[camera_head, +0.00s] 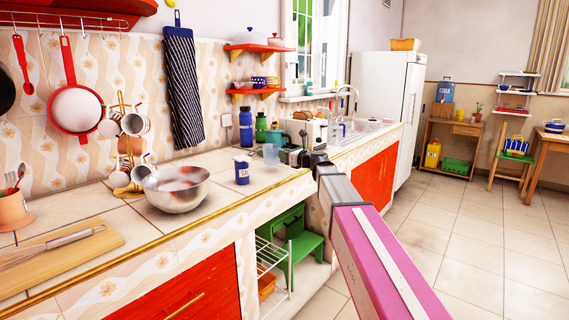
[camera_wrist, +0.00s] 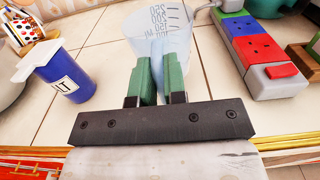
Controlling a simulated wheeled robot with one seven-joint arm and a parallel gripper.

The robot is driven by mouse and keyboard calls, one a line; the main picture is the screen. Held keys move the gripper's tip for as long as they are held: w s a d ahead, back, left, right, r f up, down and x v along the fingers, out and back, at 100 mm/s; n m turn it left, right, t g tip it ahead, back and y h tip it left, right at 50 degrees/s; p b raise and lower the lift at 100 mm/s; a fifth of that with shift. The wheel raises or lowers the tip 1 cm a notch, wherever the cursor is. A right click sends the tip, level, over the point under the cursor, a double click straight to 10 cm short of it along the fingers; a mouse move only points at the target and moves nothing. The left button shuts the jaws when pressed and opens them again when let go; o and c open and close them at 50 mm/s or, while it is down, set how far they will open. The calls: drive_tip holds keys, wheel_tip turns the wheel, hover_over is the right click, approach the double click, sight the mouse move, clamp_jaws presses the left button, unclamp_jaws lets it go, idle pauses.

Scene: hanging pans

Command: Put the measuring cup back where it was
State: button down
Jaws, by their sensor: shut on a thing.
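The measuring cup (camera_wrist: 178,30) is clear plastic with marks and numbers on its side, at the top middle of the wrist view. In the head view it is the pale, see-through cup (camera_head: 271,154) on the counter beside the sink side. My gripper (camera_wrist: 160,65) has green finger pads shut on the cup's near side, probably its handle, which the pads mostly hide. In the head view my gripper (camera_head: 290,158) reaches over the counter at the cup's right. I cannot tell whether the cup's base touches the tiles.
A blue container with a white lid (camera_wrist: 66,80) stands left of my gripper; it also shows in the head view (camera_head: 242,170). A power strip with red and blue sockets (camera_wrist: 262,55) lies close on the right. A metal bowl (camera_head: 176,188) stands farther left.

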drive_tip(key=shift+f, duration=1.7)
drive_tip(key=c, duration=1.2)
unclamp_jaws()
drive_tip(key=shift+o, duration=0.2)
drive_tip(key=shift+s+d, duration=0.15)
drive_tip(key=v, duration=1.1)
drive_tip(key=shift+s+d, duration=0.2)
drive_tip(key=shift+d, duration=0.1)
